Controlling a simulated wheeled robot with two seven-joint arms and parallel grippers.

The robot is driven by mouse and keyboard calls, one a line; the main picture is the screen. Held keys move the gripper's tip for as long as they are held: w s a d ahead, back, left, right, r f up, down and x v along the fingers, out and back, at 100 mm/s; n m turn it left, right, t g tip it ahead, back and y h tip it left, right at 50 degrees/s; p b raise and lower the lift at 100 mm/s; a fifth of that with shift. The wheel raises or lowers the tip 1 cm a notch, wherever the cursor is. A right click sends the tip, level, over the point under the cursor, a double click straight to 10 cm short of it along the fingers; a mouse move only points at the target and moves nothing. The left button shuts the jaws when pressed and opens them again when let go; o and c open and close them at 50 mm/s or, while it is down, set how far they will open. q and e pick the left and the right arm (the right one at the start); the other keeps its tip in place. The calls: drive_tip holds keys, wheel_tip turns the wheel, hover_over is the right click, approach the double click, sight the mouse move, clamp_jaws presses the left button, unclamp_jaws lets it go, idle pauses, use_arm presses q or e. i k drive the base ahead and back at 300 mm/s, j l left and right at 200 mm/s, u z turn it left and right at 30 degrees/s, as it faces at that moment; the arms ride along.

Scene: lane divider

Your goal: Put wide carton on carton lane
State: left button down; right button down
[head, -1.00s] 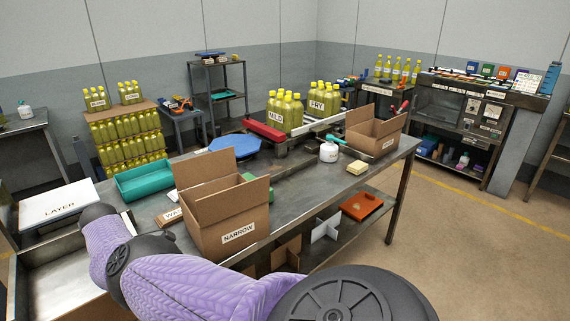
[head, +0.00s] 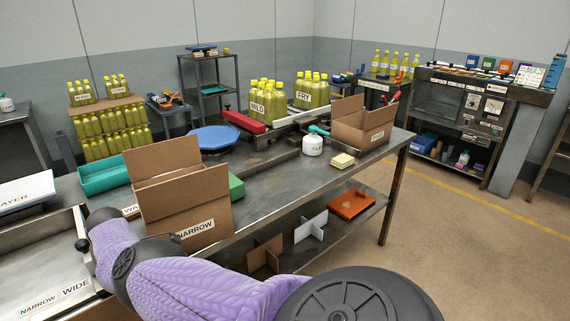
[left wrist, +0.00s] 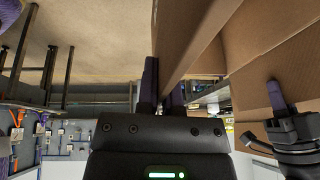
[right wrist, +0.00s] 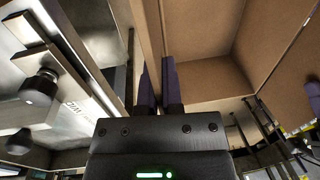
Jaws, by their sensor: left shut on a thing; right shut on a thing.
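My left gripper (left wrist: 162,86) is shut on the top of a brown cardboard wall of an open carton (left wrist: 268,65). My right gripper (right wrist: 158,85) is shut on another wall of what looks like the same open carton (right wrist: 205,35); the other gripper shows across it in each wrist view. The held carton's label is not visible. A grey metal lane (head: 35,248) with NARROW and WIDE labels is at lower left in the head view. Part of a WIDE label (right wrist: 78,112) shows beside the carton in the right wrist view. Neither gripper is visible in the head view.
A carton marked NARROW (head: 195,195) stands open on the bench (head: 280,180). Another open carton (head: 360,130) stands at the bench's far right, its label unclear.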

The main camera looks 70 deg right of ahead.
sight(285, 180)
drive_tip(key=k+l, duration=0.15)
drive_tip(key=l, duration=0.2)
drive_tip(key=k+l, duration=0.1)
drive_tip(key=l, duration=0.25)
drive_tip(key=k+l, duration=0.15)
drive_tip(key=l, duration=0.2)
drive_tip(key=k+l, duration=0.15)
drive_tip(key=l, duration=0.2)
drive_tip(key=k+l, duration=0.15)
drive_tip(key=l, duration=0.2)
drive_tip(key=k+l, duration=0.1)
drive_tip(key=l, duration=0.3)
drive_tip(key=k+l, duration=0.15)
drive_tip(key=l, duration=0.2)
